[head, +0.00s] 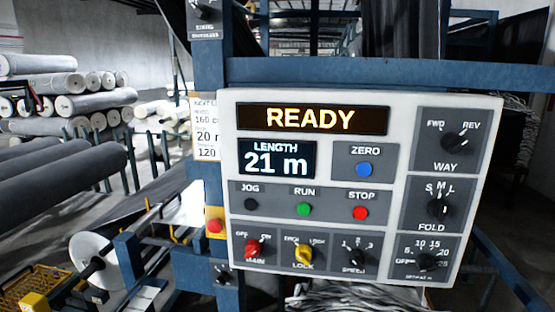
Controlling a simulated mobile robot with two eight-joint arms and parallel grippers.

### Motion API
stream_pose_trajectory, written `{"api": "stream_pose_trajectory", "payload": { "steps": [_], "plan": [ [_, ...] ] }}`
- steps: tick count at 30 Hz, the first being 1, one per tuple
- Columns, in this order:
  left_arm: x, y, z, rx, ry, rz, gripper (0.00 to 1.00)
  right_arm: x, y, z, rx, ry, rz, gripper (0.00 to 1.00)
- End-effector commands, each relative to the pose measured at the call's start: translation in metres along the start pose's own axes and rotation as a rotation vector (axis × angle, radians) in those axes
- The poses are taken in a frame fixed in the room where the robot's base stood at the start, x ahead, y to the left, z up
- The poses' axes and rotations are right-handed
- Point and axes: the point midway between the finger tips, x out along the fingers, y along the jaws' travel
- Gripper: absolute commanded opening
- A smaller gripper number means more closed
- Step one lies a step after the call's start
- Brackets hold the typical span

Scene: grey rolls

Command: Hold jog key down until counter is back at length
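The control panel (394,180) faces me, mounted on a blue frame. Its black JOG key (251,205) is at the left of the button row, with nothing touching it. A paper card (207,135) left of the panel is partly hidden and shows 160 c, 20 and 120. Neither gripper is in view.
Beside JOG are the green RUN key (303,209) and red STOP key (360,213); the blue ZERO key (365,169) is above. A red emergency button (214,226) sits left of the panel. Grey rolls (62,178) lie at left. The space before the panel looks clear.

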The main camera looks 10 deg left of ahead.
Motion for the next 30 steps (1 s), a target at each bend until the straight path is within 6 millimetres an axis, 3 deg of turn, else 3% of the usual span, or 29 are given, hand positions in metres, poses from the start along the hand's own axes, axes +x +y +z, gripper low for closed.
{"api": "stream_pose_trajectory", "payload": {
  "steps": [1, 6, 30],
  "plan": [
    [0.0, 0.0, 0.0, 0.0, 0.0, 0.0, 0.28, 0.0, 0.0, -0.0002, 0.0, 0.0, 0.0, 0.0],
    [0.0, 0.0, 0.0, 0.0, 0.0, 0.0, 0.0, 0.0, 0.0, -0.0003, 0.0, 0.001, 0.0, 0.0],
    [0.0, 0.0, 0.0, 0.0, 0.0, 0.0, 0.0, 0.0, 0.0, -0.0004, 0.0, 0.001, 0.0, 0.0]
  ]
}}
